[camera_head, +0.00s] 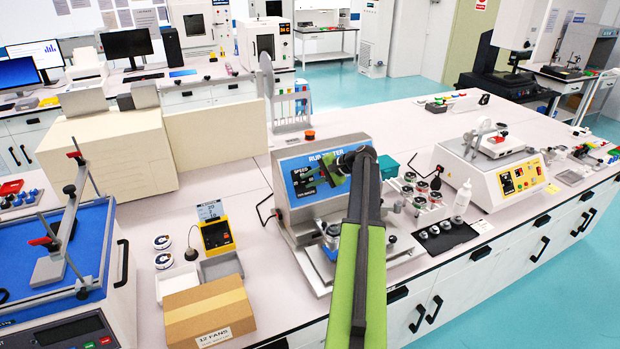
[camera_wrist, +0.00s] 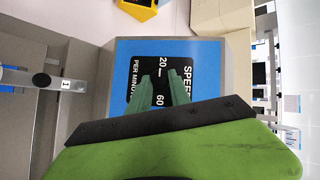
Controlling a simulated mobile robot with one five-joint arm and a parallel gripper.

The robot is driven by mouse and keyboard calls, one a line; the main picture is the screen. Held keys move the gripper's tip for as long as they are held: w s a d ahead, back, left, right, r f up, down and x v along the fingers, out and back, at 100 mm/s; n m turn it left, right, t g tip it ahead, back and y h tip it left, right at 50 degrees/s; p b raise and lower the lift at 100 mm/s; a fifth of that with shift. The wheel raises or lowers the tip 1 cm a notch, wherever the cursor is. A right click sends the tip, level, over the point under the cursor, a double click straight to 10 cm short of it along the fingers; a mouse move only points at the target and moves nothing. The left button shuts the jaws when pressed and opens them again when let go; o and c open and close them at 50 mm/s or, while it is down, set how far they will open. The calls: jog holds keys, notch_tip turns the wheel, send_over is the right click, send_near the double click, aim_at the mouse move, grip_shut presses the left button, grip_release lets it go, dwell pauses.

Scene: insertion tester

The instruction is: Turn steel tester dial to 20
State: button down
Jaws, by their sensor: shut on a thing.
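The steel tester (camera_head: 290,221) stands on the bench in the middle of the head view, its blue panel (camera_head: 294,194) facing my arm. In the wrist view, the panel (camera_wrist: 212,52) carries a black speed scale (camera_wrist: 147,66) with 20 and 60 readable, turned sideways. A short white mark shows beside the 20. My gripper (camera_head: 333,168) is at the speed scale. In the wrist view, the green fingers of my gripper (camera_wrist: 164,84) are close together over the scale, shut on the dial. The fingers mostly hide the dial, and its exact setting cannot be read.
A yellow device (camera_head: 216,235) and a cardboard box (camera_head: 208,312) are left of the tester. Jars (camera_head: 420,190) and a white bottle (camera_head: 462,197) stand to its right. A cream machine (camera_head: 503,172) is farther right.

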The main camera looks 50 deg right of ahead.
dwell(0.4)
jog(key=c, duration=1.2)
grip_release()
jog(key=p+v, duration=1)
jog(key=v, duration=0.7)
jog(key=shift+s+r, duration=0.1)
